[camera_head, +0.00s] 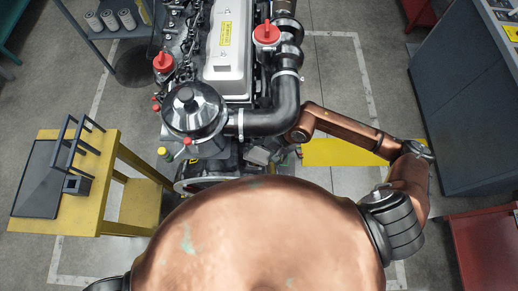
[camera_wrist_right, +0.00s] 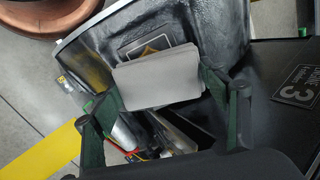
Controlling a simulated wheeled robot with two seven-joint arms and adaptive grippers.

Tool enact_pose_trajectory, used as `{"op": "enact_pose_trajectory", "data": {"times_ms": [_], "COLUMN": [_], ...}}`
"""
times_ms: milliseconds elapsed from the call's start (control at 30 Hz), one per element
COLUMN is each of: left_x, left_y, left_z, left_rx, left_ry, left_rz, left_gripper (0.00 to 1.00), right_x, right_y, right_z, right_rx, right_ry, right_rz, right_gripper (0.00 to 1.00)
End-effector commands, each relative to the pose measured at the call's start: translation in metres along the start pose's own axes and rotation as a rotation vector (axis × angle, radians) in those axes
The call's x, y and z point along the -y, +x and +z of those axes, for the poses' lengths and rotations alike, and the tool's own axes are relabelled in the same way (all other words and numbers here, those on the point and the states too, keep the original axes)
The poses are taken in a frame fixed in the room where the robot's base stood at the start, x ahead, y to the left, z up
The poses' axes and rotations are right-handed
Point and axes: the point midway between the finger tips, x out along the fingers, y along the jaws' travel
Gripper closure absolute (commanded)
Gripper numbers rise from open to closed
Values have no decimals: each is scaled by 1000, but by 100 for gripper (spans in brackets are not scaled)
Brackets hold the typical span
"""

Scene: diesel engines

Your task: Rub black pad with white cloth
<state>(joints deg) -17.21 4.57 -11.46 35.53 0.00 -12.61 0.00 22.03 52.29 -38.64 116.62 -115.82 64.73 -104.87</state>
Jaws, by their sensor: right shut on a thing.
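A folded white cloth (camera_wrist_right: 160,78) shows as a flat pale block between the fingers of my right gripper (camera_wrist_right: 158,92) in the right wrist view. The gripper is shut on it. Just behind the cloth, a small black pad (camera_wrist_right: 152,44) with a yellow mark sits on a dark metal surface. The cloth overlaps its lower part, and I cannot tell whether they touch. In the head view, my right gripper (camera_head: 277,155) is small, low at the engine's front beside a pale grey piece. My left gripper is not in view.
The engine (camera_head: 228,50) with a thick black pipe (camera_head: 275,118) stands ahead. A yellow table (camera_head: 110,165) with a dark stand is at left. A dark cabinet (camera_head: 465,110) and red box (camera_head: 485,245) are at right. A yellow floor patch (camera_head: 345,153) lies beneath my right arm.

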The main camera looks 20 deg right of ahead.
Motion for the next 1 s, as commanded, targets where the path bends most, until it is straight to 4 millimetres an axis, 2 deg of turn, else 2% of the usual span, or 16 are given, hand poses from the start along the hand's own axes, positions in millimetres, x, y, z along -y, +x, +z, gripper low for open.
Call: {"op": "enact_pose_trajectory", "data": {"times_ms": [533, 767, 1000], "left_x": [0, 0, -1], "left_y": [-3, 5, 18], "left_z": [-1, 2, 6], "left_rx": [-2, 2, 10], "left_ry": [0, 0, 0], "left_rz": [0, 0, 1], "left_gripper": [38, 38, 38], "right_x": [-7, -8, -5], "right_y": [0, 1, 3], "right_z": [37, 35, 17], "right_rx": [1, 0, 0], "right_ry": [0, 1, -1], "right_rz": [0, 1, 1], "right_gripper": [56, 56, 56]}}
